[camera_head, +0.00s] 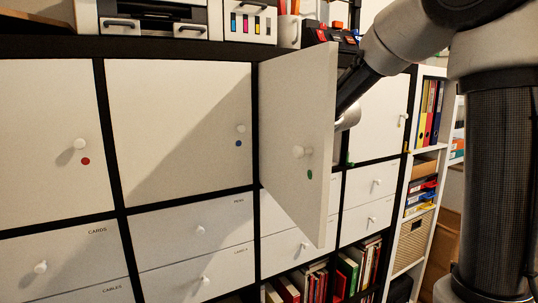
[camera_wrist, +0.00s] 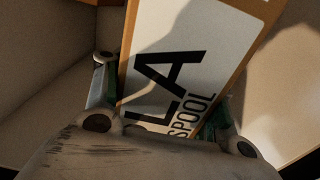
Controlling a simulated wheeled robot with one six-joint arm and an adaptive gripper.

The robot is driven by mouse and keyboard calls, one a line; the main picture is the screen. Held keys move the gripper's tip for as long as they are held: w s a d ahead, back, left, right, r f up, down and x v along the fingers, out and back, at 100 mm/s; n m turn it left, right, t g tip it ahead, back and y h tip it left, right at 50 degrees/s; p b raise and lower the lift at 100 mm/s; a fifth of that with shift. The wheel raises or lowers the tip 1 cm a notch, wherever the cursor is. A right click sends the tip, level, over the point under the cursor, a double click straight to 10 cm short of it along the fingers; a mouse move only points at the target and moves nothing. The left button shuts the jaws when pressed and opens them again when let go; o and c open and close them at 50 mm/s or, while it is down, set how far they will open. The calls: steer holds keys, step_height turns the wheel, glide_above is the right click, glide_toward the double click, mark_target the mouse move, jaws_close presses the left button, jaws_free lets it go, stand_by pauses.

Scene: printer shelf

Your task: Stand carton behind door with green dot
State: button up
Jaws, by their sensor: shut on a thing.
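The door with the green dot (camera_head: 288,110) stands open in the head view, swung out toward me, with a white knob and the green dot (camera_head: 309,174) on its face. My arm reaches behind this door, which hides my gripper and the carton in the head view. In the wrist view my gripper (camera_wrist: 165,100) is shut on the carton (camera_wrist: 200,35), a box with orange-brown edges and a white label reading "LA" and "SPOOL". The carton looks tilted in that view. Pale surfaces lie on both sides of it. I cannot tell whether its base touches anything.
Closed doors with a red dot (camera_head: 52,150) and a blue dot (camera_head: 180,120) are to the left. Labelled drawers (camera_head: 200,228) are below. A printer (camera_head: 155,18) and holders stand on top. Books (camera_head: 318,285) fill lower cells; a binder shelf (camera_head: 428,110) is at right.

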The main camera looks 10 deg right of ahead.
step_height(320, 180, down, 10)
steer(key=shift+r, duration=0.15)
stand_by(0.3)
steer(key=o, duration=1.6)
steer(key=shift+f, duration=0.2)
steer(key=shift+r, duration=0.1)
steer(key=shift+s+d, duration=0.1)
steer(key=shift+s, duration=0.15)
steer(key=s+d+f+m+g+h, duration=0.1)
steer(key=s+d+f+g+h, duration=0.15)
steer(key=s+d, duration=0.55)
steer(key=s+d+f+m+g+h, duration=0.1)
steer(key=s+d+g+h, duration=0.15)
steer(key=s, duration=0.85)
steer(key=s+d+f+g, duration=0.1)
steer(key=s+g, duration=0.1)
steer(key=s, duration=0.5)
steer(key=s+d+f+m+g, duration=0.1)
steer(key=s+f+g, duration=0.1)
steer(key=s, duration=0.6)
steer(key=s+d+f+g, duration=0.1)
steer(key=s+g, duration=0.3)
steer(key=s, duration=0.4)
steer(key=shift+d+f+m+h, duration=0.3)
steer(key=shift+d+f, duration=0.05)
steer(key=shift+f, duration=0.25)
